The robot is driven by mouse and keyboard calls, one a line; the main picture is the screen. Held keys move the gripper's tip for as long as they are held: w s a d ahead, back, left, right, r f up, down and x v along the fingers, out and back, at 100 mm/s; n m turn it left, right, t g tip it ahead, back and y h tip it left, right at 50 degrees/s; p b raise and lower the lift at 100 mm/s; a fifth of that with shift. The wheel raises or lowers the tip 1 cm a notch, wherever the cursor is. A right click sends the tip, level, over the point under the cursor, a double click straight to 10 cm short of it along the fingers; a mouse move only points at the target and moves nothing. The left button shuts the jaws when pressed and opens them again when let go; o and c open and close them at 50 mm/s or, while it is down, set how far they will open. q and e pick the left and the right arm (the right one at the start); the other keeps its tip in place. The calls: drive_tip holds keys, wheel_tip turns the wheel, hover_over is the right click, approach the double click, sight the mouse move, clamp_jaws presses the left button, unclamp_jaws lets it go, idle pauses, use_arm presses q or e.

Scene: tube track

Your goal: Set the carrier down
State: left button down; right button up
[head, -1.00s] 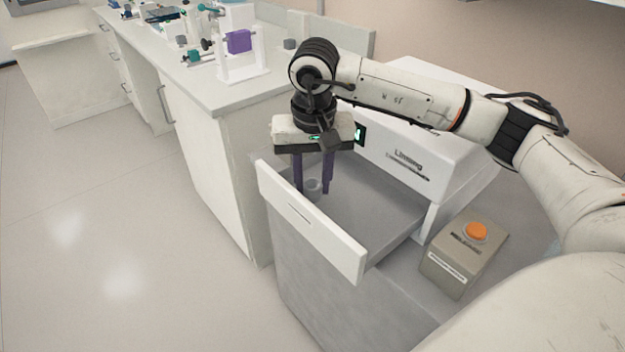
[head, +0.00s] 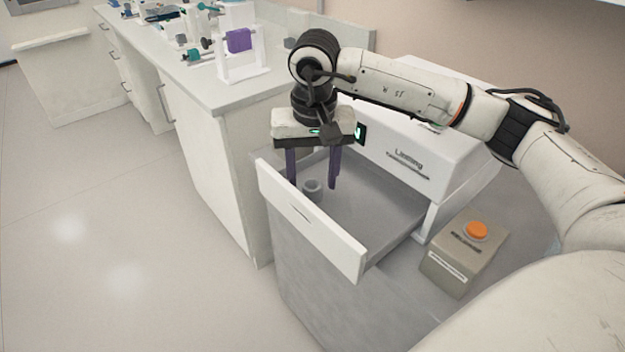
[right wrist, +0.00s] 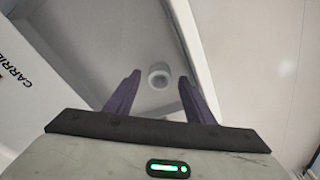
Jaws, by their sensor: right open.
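The carrier (head: 312,187) is a small grey cup-like cylinder with a round opening. It stands upright in the open drawer (head: 378,222), near its left end. In the right wrist view the carrier (right wrist: 159,76) shows between and beyond the fingers, apart from both. My right gripper (head: 312,184) points down over the drawer with its two purple fingers spread on either side of the carrier. It is open and empty; the fingers also show in the right wrist view (right wrist: 152,95). My left gripper is not in view.
A white machine (head: 420,160) stands behind the drawer. A box with an orange button (head: 476,231) sits to the right. The drawer's white front panel (head: 308,222) rises before the carrier. A bench (head: 215,95) with lab gear stands at left. Floor at left is clear.

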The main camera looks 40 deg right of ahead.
wheel_tip(320, 180, up, 11)
drive_tip(key=s, duration=0.1)
drive_tip(key=shift+a+f, duration=0.15)
drive_tip(key=shift+a, duration=0.15)
drive_tip(key=shift+s, duration=0.1)
